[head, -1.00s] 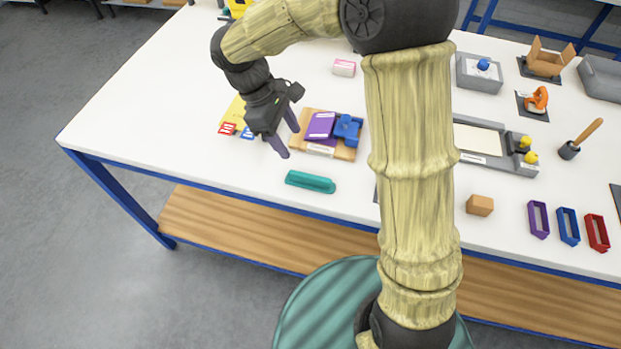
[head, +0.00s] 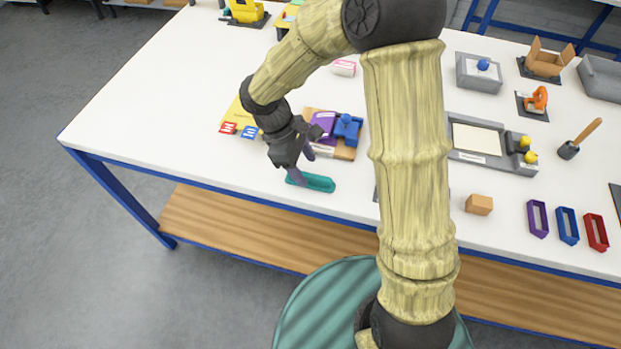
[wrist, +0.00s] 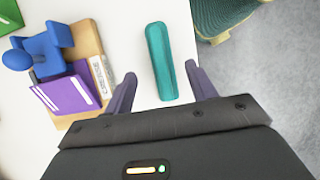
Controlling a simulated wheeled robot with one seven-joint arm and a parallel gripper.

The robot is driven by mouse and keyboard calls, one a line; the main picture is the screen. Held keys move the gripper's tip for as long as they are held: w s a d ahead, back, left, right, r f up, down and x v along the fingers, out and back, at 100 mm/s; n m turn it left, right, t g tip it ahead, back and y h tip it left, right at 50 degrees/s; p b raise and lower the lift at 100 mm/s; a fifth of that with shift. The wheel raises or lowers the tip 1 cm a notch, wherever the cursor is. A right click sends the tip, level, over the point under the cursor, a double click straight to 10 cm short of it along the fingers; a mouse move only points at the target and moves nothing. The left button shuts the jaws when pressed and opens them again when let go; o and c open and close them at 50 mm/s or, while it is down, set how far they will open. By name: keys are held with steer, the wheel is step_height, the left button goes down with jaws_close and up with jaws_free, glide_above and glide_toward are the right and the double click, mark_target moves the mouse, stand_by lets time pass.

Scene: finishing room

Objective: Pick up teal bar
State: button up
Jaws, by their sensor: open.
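The teal bar (head: 318,183) lies flat on the white table near its front edge. In the wrist view the teal bar (wrist: 161,62) lies lengthwise ahead of my gripper, its near end close to the space between the fingers. My gripper (head: 303,178) is above the bar's left part in the head view and hides some of it. In the wrist view my gripper (wrist: 164,88) has its two purple fingers spread apart, with nothing gripped between them. I cannot tell the exact height of the fingertips above the bar.
A wooden board (head: 345,153) with a purple block (head: 325,122) and a blue part (head: 347,128) stands close beside my gripper. A yellow sheet (head: 238,115) lies to the left. A wooden block (head: 479,204) is further right. The table (head: 150,120) is clear at left.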

mark_target(309, 175)
steer(key=shift+x, duration=1.9)
steer(key=shift+s+f, duration=0.15)
steer(key=c, duration=1.1)
step_height(309, 175, up, 10)
steer(key=shift+r, duration=0.2)
